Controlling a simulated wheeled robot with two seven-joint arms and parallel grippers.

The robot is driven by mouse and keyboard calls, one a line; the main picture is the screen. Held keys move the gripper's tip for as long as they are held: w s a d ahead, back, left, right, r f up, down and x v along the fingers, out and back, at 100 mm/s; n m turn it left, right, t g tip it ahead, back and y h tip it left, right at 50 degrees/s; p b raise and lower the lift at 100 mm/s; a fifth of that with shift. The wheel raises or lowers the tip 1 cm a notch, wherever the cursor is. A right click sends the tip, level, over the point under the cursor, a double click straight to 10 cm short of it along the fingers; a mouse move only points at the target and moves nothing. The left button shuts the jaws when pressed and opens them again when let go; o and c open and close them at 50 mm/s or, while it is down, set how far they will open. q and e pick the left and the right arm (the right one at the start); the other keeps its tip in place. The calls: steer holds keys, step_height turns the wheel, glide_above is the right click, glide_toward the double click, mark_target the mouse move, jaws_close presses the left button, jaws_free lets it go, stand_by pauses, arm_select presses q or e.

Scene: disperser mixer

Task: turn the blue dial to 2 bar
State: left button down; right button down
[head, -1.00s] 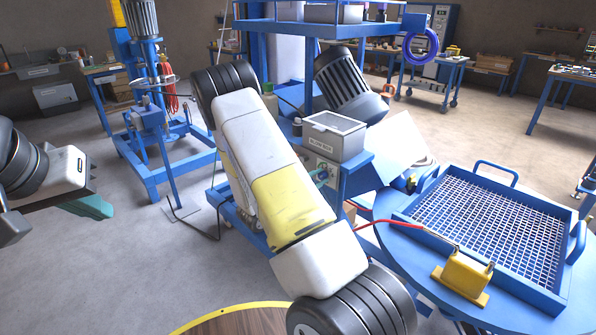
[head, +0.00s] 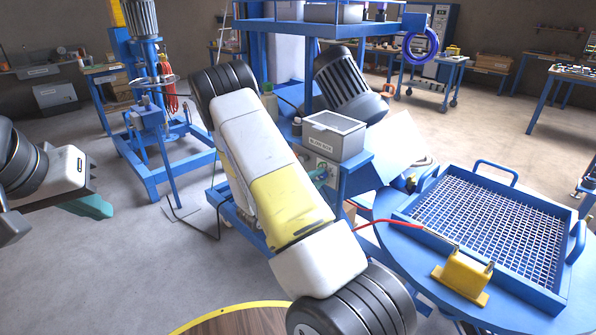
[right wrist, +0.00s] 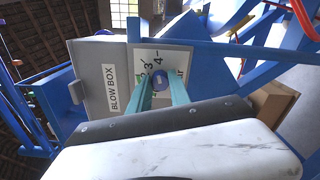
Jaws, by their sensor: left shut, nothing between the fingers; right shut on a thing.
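In the right wrist view, the teal fingers of my right gripper (right wrist: 162,93) are closed on either side of the dial. The numbers 3 and 4 show above it; the lower marks are partly covered by the fingers, and I cannot tell where the dial points. In the head view, the right fingertips (head: 319,173) show small at the plate. My left gripper (head: 92,207) is at the left, shut and empty, away from the dial.
The box labelled BLOW BOX (head: 334,136) stands above the dial panel. A blue mesh tray (head: 408,222) lies on the round blue table to the right. A yellow block (head: 462,275) with a red hose stands near it. Open floor lies at the left.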

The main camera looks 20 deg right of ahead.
steer(key=shift+a+f, duration=0.1)
steer(key=c, duration=1.2)
jaws_free()
steer(key=v, duration=0.7)
steer(key=shift+a, duration=0.3)
steer(key=shift+s, duration=0.1)
